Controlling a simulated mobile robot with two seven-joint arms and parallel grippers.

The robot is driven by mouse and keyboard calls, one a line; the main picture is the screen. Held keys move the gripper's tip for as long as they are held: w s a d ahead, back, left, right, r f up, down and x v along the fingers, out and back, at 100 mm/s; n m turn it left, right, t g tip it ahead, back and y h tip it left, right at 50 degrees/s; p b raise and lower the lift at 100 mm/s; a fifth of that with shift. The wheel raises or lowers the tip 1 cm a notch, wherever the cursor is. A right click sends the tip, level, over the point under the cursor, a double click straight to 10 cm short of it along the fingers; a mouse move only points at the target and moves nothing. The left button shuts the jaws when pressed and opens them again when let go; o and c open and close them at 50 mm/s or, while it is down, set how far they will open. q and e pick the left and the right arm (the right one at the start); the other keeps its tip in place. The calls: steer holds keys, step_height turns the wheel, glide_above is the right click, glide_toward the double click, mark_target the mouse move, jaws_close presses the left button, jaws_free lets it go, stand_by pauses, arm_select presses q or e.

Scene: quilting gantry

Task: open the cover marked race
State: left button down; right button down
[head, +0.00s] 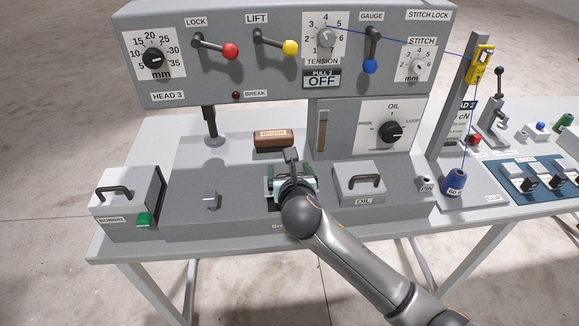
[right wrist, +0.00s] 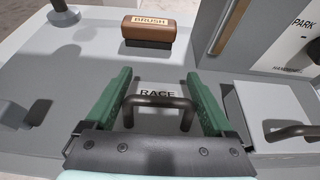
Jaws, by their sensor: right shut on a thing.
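The cover marked RACE (right wrist: 158,92) shows in the right wrist view, with its label just beyond a dark bar handle (right wrist: 160,101). My right gripper (right wrist: 158,76) has its green fingers on either side of this handle and is shut on it, across its two ends. The cover looks flat and down, though its edges are mostly hidden by my gripper. In the head view my right gripper (head: 291,178) and wrist hide the handle and most of the cover. My left gripper is not in view.
A brown brush (head: 273,139) lies just behind my right gripper. The OIL cover (head: 360,184) with its handle is close on the right. The BOBBIN box (head: 128,196) stands at the left. The machine head (head: 180,91) with levers and dials overhangs the back.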

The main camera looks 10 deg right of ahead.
steer(key=shift+w+r+g, duration=0.45)
steer(key=shift+w+g, duration=0.2)
steer(key=shift+g, duration=0.45)
jaws_free()
steer(key=v, duration=1.2)
steer(key=shift+r, duration=0.15)
steer(key=shift+s, duration=0.15)
